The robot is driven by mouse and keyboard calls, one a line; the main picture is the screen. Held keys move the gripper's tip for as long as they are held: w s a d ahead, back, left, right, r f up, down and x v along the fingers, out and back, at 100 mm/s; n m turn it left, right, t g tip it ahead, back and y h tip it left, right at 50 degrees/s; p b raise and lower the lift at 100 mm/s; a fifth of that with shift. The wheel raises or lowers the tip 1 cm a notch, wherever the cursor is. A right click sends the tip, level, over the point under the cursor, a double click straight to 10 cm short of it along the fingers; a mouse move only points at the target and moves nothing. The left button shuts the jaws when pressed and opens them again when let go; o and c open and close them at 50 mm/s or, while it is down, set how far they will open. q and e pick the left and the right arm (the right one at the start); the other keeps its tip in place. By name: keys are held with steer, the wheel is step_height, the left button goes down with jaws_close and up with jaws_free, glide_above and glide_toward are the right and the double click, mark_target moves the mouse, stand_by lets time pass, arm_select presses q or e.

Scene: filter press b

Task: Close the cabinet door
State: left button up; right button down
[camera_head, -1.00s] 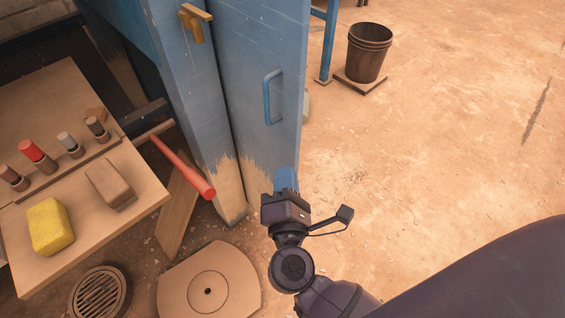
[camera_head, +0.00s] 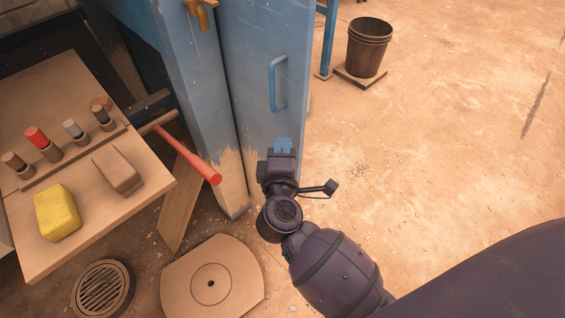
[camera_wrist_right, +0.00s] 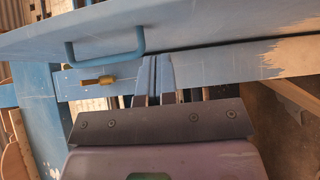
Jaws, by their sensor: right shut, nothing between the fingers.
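The blue cabinet door (camera_head: 262,55) stands upright, with worn paint along its bottom. Its blue bar handle (camera_head: 277,83) shows on the face, and also in the right wrist view (camera_wrist_right: 105,52). A narrow dark gap runs between the door and the blue cabinet side (camera_head: 190,75), which carries a brass latch (camera_head: 201,12). My right gripper (camera_head: 283,146) is shut and empty, at the lower part of the door, below the handle. Its blue fingers (camera_wrist_right: 153,76) are together in the wrist view. I cannot tell whether they touch the door. My left gripper is out of view.
At left, a wooden bench (camera_head: 90,235) holds a yellow sponge (camera_head: 57,212), a brown block (camera_head: 118,172) and several capped cylinders. A red-handled bar (camera_head: 190,155) juts out near the cabinet. A bucket (camera_head: 369,47) stands at the back. The sandy floor at right is clear.

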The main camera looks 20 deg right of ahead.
mark_target(297, 123)
steer(key=w+d, duration=0.2)
steer(key=d, duration=0.1)
steer(key=shift+w+d, duration=0.25)
steer(key=shift+d, duration=0.45)
steer(key=shift+d, duration=0.1)
